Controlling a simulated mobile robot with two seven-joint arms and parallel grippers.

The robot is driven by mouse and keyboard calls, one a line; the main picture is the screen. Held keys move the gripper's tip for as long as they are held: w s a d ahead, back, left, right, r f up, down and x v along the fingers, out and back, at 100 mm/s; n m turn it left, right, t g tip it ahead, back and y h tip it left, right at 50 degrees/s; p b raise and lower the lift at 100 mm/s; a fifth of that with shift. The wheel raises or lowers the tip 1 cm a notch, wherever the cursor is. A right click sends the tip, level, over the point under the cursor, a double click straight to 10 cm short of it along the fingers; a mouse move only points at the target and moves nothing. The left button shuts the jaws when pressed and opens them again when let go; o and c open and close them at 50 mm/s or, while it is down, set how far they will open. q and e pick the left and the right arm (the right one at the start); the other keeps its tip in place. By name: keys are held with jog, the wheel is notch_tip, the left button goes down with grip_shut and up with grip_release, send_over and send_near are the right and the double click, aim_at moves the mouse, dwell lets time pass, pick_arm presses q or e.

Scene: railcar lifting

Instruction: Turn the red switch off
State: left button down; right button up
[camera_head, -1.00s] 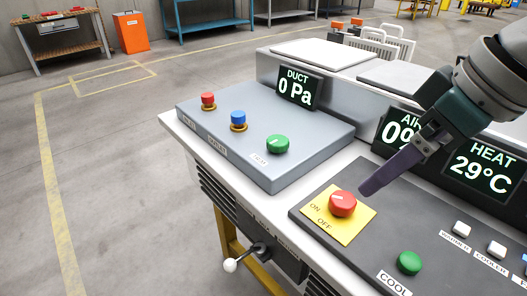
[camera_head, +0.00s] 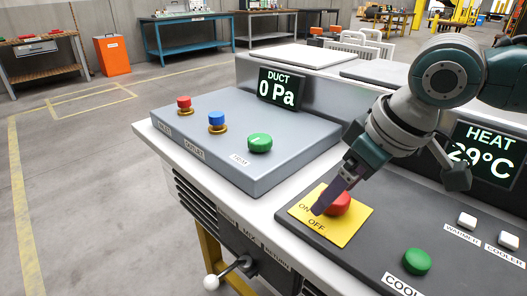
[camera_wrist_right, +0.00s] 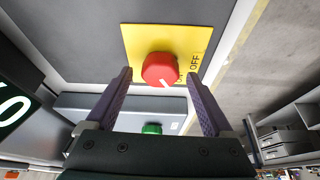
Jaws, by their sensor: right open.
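The red switch (camera_head: 339,203) is a round knob on a yellow plate (camera_head: 345,226) marked ON and OFF, on the dark panel. In the head view my right gripper (camera_head: 322,208) reaches down to it, one purple finger covering part of its left side. In the right wrist view the red switch (camera_wrist_right: 160,68) shows a short white mark on its lower face, and my right gripper (camera_wrist_right: 159,78) is open with one finger on each side of it. Whether the fingers touch it cannot be told. My left gripper is out of view.
A grey box (camera_head: 245,150) with red, blue and green knobs stands left of the panel. A green COOL button (camera_head: 417,261) and white WARMER and COOLER buttons (camera_head: 467,220) lie to the right. A HEAT display (camera_head: 485,153) stands behind. A crank handle (camera_head: 212,281) sticks out in front.

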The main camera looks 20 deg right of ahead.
jog(key=shift+c, duration=0.3)
jog(key=c, duration=1.3)
